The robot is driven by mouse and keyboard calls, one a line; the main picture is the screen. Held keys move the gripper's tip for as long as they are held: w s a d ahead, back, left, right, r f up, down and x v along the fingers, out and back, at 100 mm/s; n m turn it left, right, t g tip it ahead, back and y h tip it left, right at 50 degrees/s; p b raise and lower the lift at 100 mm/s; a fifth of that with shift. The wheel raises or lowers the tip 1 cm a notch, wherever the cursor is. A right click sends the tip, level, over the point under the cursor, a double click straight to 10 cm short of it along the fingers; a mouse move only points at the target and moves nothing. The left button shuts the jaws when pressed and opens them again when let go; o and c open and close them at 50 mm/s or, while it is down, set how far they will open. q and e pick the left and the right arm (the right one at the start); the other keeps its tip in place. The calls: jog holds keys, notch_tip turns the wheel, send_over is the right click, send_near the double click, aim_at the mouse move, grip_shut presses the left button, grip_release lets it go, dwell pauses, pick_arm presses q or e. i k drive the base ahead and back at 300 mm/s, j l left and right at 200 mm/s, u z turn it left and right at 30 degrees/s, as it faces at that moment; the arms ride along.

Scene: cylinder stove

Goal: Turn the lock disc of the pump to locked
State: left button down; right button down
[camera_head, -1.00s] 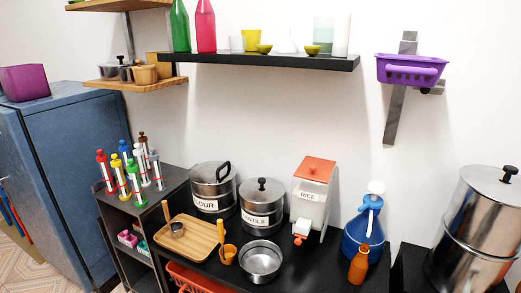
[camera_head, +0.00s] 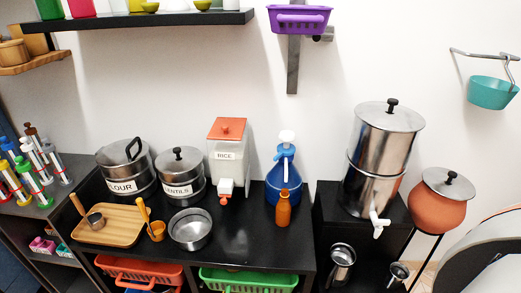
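A blue container with a white top (camera_head: 284,185), which looks like the pump, stands upright on the black counter right of the rice dispenser. Its white top piece (camera_head: 287,137) is at the upper end, above a blue neck. The lock disc is too small to make out, and I cannot tell which way it is turned. A brown bottle (camera_head: 283,210) stands just in front of the pump and hides part of its lower front. Neither of my grippers is in view.
The rice dispenser (camera_head: 227,153) stands left of the pump. A steel bowl (camera_head: 190,230), flour pot (camera_head: 125,168) and lentils pot (camera_head: 181,173) are farther left. A tall steel urn (camera_head: 382,155) stands right. A purple basket (camera_head: 299,18) hangs above. Bare counter (camera_head: 245,235) lies front-left of the pump.

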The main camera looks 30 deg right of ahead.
aim_at(282, 151)
jog(key=z, duration=1.15)
jog(key=i+j, duration=0.05)
jog(key=j, duration=0.05)
